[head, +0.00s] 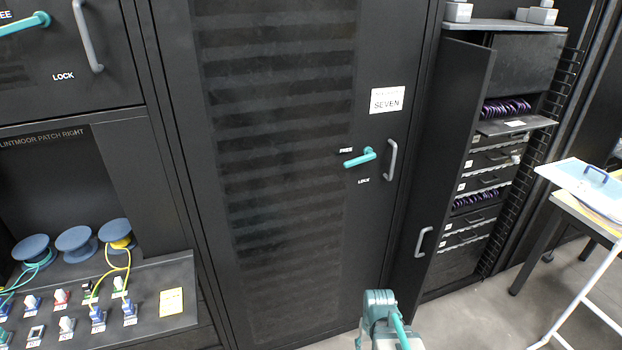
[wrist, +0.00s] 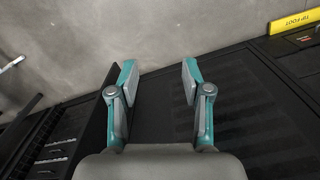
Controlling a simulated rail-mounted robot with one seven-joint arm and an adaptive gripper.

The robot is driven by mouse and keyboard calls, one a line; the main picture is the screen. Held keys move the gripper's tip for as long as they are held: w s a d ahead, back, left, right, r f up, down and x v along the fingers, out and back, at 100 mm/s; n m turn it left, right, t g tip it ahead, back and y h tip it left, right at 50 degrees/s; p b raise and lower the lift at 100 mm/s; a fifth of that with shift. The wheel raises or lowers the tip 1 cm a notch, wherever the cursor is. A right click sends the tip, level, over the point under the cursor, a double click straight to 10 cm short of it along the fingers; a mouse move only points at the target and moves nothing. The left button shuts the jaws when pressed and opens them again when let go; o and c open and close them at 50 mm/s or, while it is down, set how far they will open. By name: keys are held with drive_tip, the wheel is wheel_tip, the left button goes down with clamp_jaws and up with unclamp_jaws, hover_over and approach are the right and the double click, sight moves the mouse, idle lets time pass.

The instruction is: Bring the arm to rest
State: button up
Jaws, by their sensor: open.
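My gripper (wrist: 158,82) is open and empty in the wrist view, its two teal-and-grey fingers apart over bare floor and the foot of a dark cabinet. In the head view part of my arm shows at the bottom centre, in front of the cabinet marked SEVEN; the fingertips cannot be made out there. Nothing touches the fingers in the wrist view.
The cabinet door marked SEVEN (head: 280,180) is shut, with a teal handle (head: 360,157). To its right a narrow door (head: 445,170) stands open beside drawers. A table (head: 585,215) stands far right. A connector panel (head: 150,285) is at left. Grey floor (head: 470,325) is clear.

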drive_tip(key=s+f+g+b, duration=0.1)
drive_tip(key=s+f+g, duration=0.2)
drive_tip(key=s+f, duration=0.7)
drive_tip(key=s+f+g+b, duration=0.2)
drive_tip(key=s+f, duration=0.8)
drive_tip(key=s, duration=0.7)
drive_tip(key=shift+s+g, duration=0.4)
drive_tip(key=shift+g, duration=0.4)
drive_tip(key=shift+a+f, duration=0.1)
